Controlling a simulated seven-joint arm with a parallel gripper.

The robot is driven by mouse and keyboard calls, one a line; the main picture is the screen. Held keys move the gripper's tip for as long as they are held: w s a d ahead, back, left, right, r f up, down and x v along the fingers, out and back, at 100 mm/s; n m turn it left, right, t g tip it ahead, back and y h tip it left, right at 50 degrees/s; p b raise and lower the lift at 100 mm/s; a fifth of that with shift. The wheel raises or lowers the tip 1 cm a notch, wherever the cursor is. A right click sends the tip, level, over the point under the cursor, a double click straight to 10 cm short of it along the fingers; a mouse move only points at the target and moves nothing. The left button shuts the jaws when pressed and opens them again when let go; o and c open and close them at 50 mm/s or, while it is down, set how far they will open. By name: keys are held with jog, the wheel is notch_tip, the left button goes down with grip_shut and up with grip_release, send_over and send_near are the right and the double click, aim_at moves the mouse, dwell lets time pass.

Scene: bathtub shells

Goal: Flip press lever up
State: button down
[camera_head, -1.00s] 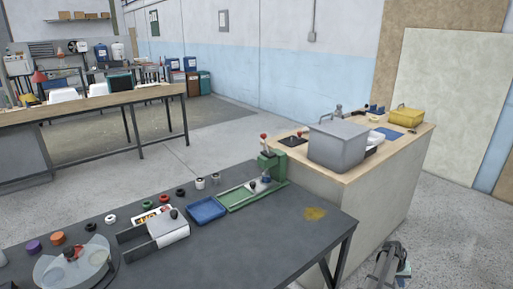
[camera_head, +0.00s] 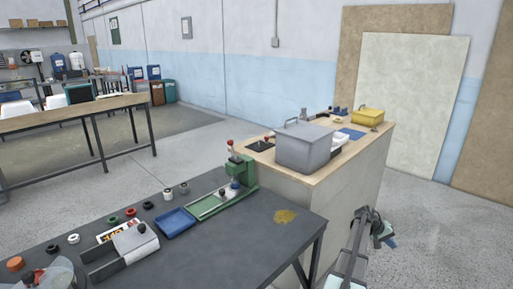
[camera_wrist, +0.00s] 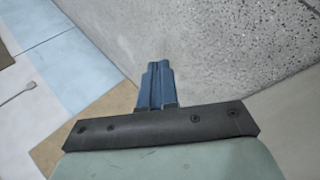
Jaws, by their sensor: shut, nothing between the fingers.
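The green press (camera_head: 241,177) stands at the far right end of the dark workbench, at the end of a green tray. Its lever rises at the upper left of the press and ends in a red knob (camera_head: 230,143), which sits high. My gripper (camera_wrist: 158,85) is shut and empty in the wrist view, its blue fingers together over bare floor and wall. In the head view my arm's end (camera_head: 384,233) is at the lower right, beyond the bench's right edge and well apart from the press.
A wooden-topped counter (camera_head: 369,141) stands behind the press, with a grey bin (camera_head: 306,146) and a yellow box (camera_head: 367,116). A blue tray (camera_head: 175,222) lies left of the press. The bench near a yellow stain (camera_head: 285,216) is clear.

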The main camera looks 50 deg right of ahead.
jog(key=w+a+r+n+g+h, duration=0.2)
jog(key=w+r+h, duration=0.1)
jog(key=w+r, duration=0.8)
jog(key=w+a+r+n+g+h, duration=0.1)
jog(key=w+a+r+g+h, duration=0.15)
jog(key=w+r, duration=0.8)
jog(key=w+a+r+g+h, duration=0.1)
jog(key=w+a+r+h, duration=0.1)
jog(key=w+a+r, duration=0.6)
jog(key=w+a+r+g+h, duration=0.15)
jog(key=w+a, duration=0.25)
jog(key=w, duration=0.7)
jog(key=w+a+r+h, duration=0.1)
jog(key=w+a+r, duration=0.5)
jog(key=w, duration=0.4)
jog(key=w+a+f+n+h, duration=0.1)
jog(key=w+a, duration=0.3)
jog(key=w, duration=0.4)
jog(key=w+a+n+h, duration=0.1)
jog(key=w+a+n, duration=0.1)
jog(key=w+a, duration=0.35)
jog(key=w+a+f+n+t+h, duration=0.1)
jog(key=w+f, duration=0.4)
jog(key=w, duration=0.5)
jog(key=w+a+f+n+t, duration=0.3)
jog(key=w+f+n, duration=0.2)
jog(key=w, duration=0.5)
jog(key=shift+a+f+h, duration=0.25)
jog(key=shift+f+h, duration=0.15)
jog(key=shift+f, duration=0.4)
